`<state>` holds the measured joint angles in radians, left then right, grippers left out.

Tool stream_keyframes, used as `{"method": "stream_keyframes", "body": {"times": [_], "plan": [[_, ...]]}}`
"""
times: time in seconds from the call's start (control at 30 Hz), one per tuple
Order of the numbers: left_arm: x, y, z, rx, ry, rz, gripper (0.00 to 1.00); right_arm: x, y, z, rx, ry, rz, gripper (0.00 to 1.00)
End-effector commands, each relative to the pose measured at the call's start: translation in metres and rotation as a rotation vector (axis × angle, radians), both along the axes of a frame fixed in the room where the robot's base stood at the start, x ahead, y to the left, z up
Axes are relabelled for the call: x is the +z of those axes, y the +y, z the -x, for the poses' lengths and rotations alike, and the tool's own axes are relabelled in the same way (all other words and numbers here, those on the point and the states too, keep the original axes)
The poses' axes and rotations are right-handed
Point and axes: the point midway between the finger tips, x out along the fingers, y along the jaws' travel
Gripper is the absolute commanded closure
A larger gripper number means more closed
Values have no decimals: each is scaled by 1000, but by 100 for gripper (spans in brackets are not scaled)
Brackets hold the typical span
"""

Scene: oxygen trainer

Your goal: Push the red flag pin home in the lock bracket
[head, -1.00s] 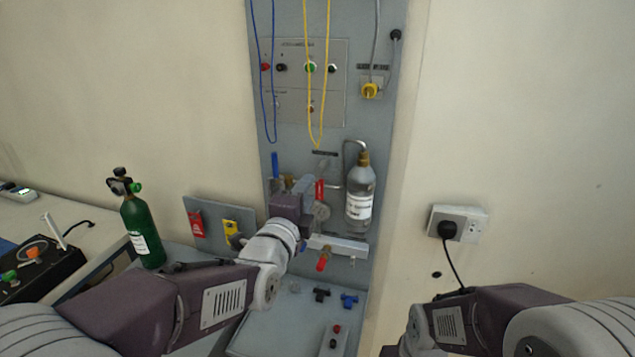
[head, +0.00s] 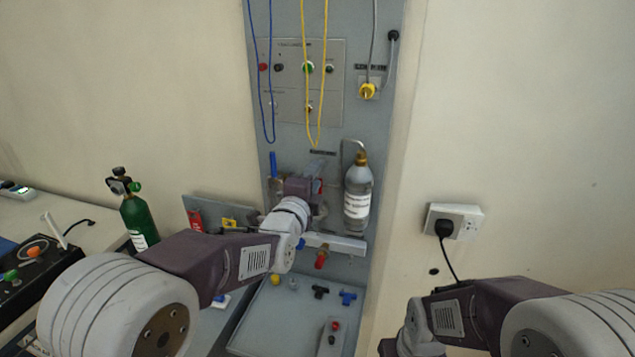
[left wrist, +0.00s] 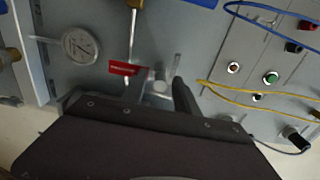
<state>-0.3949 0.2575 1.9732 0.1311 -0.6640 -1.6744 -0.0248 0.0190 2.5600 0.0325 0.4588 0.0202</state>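A red flag with white lettering (left wrist: 125,68) shows in the left wrist view, on the grey panel just left of my gripper. It fits the flag pin, but its shaft and how deep it sits are unclear. A pale metal piece (left wrist: 160,80) beside it may be the lock bracket; I cannot tell for sure. In the head view my left gripper (head: 317,168) is up against the panel, left of the clear bottle, and my wrist hides most of the flag. My right gripper is out of view.
A clear bottle (head: 358,198) hangs close to the right of my left gripper. A round gauge (left wrist: 81,46) is left of the flag. Blue (head: 270,125) and yellow (head: 318,125) cords hang above. A tray (head: 265,318) with small fittings lies below. A green cylinder (head: 138,222) stands left.

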Motion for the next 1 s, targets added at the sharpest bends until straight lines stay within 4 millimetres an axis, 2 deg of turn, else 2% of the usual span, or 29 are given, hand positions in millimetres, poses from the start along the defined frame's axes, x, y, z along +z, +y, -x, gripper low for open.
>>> {"method": "stream_keyframes", "body": {"times": [0.63,0.67,0.77,0.8,1.0], "plan": [[0,0,0,0,0,0,64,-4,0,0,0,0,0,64],[0,0,0,0,0,0,69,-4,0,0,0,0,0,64],[0,0,0,0,0,0,97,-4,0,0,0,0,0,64],[0,0,0,0,0,0,100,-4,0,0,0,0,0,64],[0,1,2,0,-1,0,100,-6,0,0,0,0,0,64]]}}
